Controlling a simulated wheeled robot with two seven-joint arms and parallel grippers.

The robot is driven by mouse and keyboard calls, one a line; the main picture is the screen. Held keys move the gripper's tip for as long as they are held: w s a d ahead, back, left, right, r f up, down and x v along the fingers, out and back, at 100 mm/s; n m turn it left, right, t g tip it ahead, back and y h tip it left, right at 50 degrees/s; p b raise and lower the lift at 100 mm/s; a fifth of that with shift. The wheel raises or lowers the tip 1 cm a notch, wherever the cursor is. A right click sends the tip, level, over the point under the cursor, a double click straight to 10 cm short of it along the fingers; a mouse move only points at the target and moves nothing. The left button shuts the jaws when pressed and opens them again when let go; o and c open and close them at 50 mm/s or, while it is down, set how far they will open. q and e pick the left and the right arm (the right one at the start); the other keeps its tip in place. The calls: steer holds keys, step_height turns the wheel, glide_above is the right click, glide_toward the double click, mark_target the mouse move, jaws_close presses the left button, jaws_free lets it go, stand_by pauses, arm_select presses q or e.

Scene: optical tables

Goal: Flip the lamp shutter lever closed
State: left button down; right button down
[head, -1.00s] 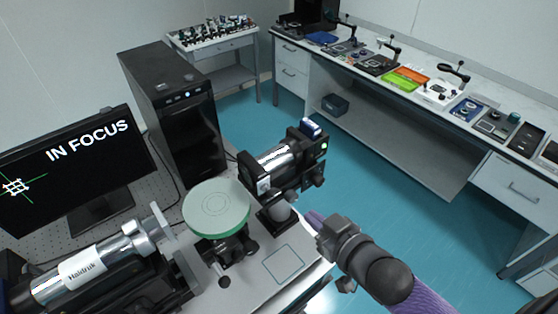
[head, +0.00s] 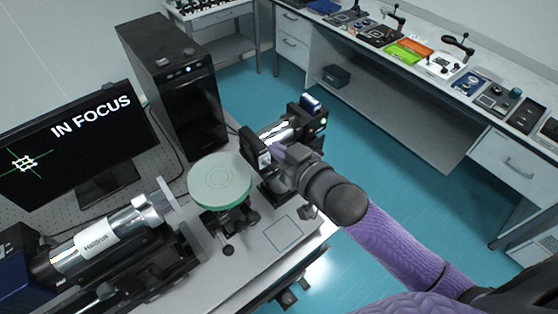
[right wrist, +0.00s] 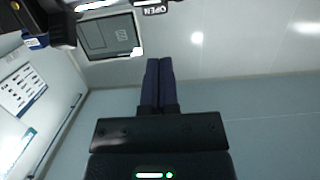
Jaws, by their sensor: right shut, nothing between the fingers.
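The lamp (head: 275,130) is a silver cylinder in a black mount on the near table's right side, with a black plate (head: 253,146) at its front end. My right gripper (head: 279,150) is shut and empty, and its fingers overlap the lamp's front end in the head view; contact cannot be told. In the right wrist view my shut dark blue fingers (right wrist: 159,65) point up, below a small upside-down "OPEN" label (right wrist: 153,9). A grey framed panel (right wrist: 109,35) is left of the fingertips. I cannot make out the shutter lever. My left gripper is not in view.
A round pale green disc (head: 220,178) on a stage stands left of my right gripper. A silver "Haidruk" cylinder (head: 98,238), a monitor (head: 80,140) reading "IN FOCUS" and a black computer tower (head: 180,90) stand farther left. A side bench (head: 420,75) stands at right.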

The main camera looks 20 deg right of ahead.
mark_target(263, 152)
steer(key=shift+x, duration=1)
steer(key=f, duration=0.1)
steer(key=s+f, duration=0.1)
steer(key=shift+s+d+f, duration=0.15)
steer(key=shift+d+f, duration=0.1)
steer(key=shift+s+d+f, duration=0.15)
steer(key=shift+s+f, duration=0.25)
steer(key=shift+f, duration=0.05)
steer(key=shift+w, duration=0.1)
steer(key=shift+f, duration=0.1)
